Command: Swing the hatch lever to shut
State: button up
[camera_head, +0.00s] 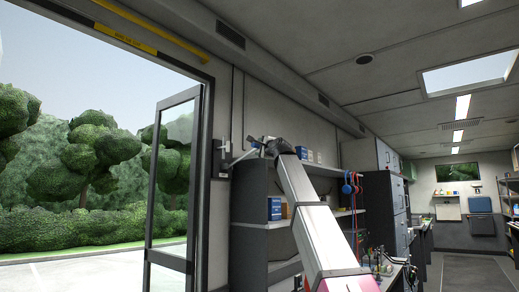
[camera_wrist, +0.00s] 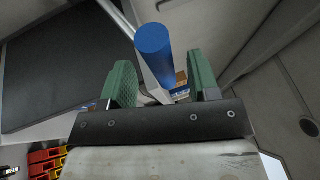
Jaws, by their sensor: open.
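The hatch lever shows in the wrist view as a blue cylindrical grip (camera_wrist: 153,45) on a pale shaft. Its end points toward the camera and it lies across the gap between my two green fingers. My gripper (camera_wrist: 162,82) is open, one finger on each side of the grip, with visible space beside it. In the head view the lever's grey wall mount (camera_head: 222,158) is on the wall right of the open door. The lever reaches from there toward my gripper (camera_head: 262,144), small and partly hidden in that view.
An open glass door (camera_head: 172,180) stands left of the mount. A shelf unit (camera_head: 262,190) with blue boxes is below and behind my arm. Red and yellow bins (camera_wrist: 45,163) show at the wrist view's lower left. An aisle floor (camera_head: 465,272) is clear at right.

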jog(key=shift+x, duration=0.8)
